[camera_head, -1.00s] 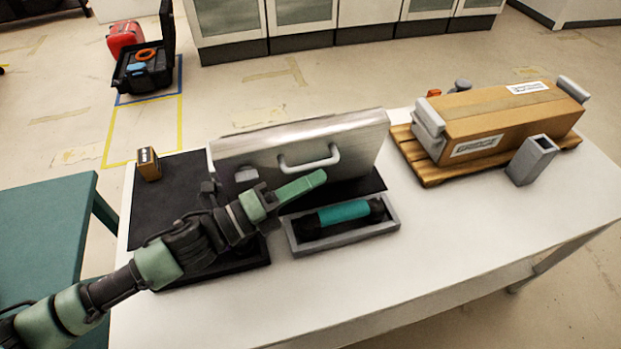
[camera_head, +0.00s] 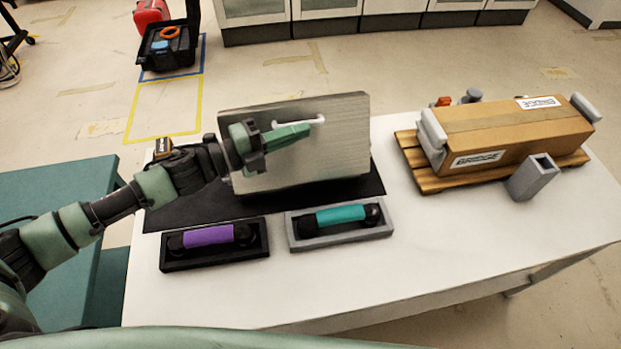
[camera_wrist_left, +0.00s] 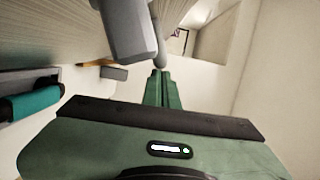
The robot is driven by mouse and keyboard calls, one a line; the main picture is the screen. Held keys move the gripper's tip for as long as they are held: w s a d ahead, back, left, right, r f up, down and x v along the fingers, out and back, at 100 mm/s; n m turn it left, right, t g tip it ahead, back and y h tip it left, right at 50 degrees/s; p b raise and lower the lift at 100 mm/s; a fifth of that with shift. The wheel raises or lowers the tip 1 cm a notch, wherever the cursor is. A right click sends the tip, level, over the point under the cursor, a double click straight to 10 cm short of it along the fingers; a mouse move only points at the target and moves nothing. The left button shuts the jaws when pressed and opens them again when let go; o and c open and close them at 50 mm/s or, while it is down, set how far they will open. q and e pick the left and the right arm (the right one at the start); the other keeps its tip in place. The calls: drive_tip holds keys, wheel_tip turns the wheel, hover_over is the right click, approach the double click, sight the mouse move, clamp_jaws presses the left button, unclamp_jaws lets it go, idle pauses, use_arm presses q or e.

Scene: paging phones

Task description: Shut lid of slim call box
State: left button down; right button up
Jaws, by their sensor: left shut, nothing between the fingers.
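The slim call box appears as a brushed-metal case (camera_head: 330,160) standing on a black mat (camera_head: 376,184) at the back of the white table. Its broad face, likely the lid, faces me, with a pale handle (camera_head: 298,121) near its upper edge. I cannot tell how far the lid stands open. My left gripper (camera_head: 308,129) is shut and empty in front of this face, its fingertips close to the handle. In the left wrist view the gripper (camera_wrist_left: 160,74) is just below a grey bar, likely the handle (camera_wrist_left: 126,28). Contact is unclear. My right gripper is out of view.
A purple handset (camera_head: 208,236) lies in a black tray (camera_head: 215,259); a teal handset (camera_head: 340,216) lies in a grey tray (camera_head: 345,239). A cardboard box (camera_head: 510,130) on a wooden pallet (camera_head: 425,180) and a grey tube (camera_head: 532,180) occupy the right. The front of the table is clear.

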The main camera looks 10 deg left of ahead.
sight(297, 109)
use_arm(q)
drive_tip(key=w+n, duration=0.1)
drive_tip(key=w, duration=0.1)
drive_tip(key=w+a+n+p, duration=0.1)
drive_tip(key=w, duration=0.1)
drive_tip(key=w+a, duration=0.1)
drive_tip(key=w, duration=0.1)
drive_tip(key=shift+w+n, duration=0.15)
drive_tip(key=shift+n, duration=0.25)
drive_tip(key=w, duration=0.1)
drive_tip(key=w+a+f+n, duration=0.1)
drive_tip(key=w+n+g, duration=0.1)
drive_tip(key=w, duration=0.1)
drive_tip(key=shift+a+f+y, duration=0.15)
drive_tip(key=shift+f+y, duration=0.15)
drive_tip(key=shift+f, duration=0.05)
drive_tip(key=w+a+f+n+g+b, duration=0.1)
drive_tip(key=w+a+f+n+b, duration=0.1)
drive_tip(key=w+f+n+b, duration=0.2)
drive_tip(key=w+f+b, duration=0.3)
drive_tip(key=b, duration=0.3)
drive_tip(key=shift+w+a+f+n+g, duration=0.15)
drive_tip(key=shift+w+a+n+g, duration=0.15)
drive_tip(key=shift+w+n, duration=0.1)
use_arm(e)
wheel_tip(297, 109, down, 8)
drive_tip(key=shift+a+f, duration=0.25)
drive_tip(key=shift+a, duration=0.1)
